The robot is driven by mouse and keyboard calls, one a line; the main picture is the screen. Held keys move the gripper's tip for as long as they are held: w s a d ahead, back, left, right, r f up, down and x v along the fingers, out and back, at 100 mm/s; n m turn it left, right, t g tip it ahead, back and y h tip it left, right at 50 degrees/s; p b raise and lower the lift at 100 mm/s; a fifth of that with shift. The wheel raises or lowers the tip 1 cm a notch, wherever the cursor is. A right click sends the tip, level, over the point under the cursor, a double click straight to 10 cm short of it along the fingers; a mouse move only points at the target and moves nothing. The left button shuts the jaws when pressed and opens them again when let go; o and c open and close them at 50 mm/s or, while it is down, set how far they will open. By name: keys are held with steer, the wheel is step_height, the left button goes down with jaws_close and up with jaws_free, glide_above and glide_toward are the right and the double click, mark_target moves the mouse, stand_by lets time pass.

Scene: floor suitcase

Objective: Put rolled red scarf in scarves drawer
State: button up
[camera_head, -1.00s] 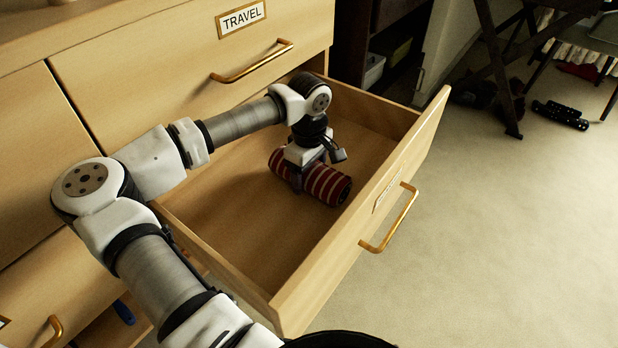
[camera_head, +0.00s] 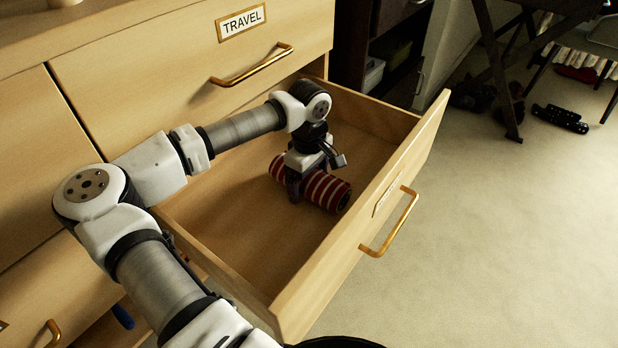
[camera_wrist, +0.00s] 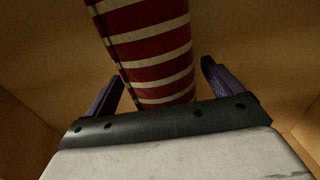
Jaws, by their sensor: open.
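The rolled red scarf (camera_head: 326,190), with cream stripes, lies on the floor of the open drawer (camera_head: 232,246). The drawer front has a label that I cannot read at this angle. My gripper (camera_head: 294,190) is inside the drawer, over the scarf's left part, with its fingers pointing down. In the wrist view the scarf (camera_wrist: 148,48) runs between the two spread fingers of my gripper (camera_wrist: 160,90), with a gap beside each finger. The gripper is open. My wrist hides part of the scarf in the head view.
The closed drawer labelled TRAVEL (camera_head: 190,75) is above, with a brass handle (camera_head: 252,66). The open drawer's handle (camera_head: 390,222) sticks out to the right. Its walls stand around my gripper. Carpet (camera_head: 500,240) to the right is clear.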

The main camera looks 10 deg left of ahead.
step_height(320, 180, up, 12)
steer(key=p, duration=0.3)
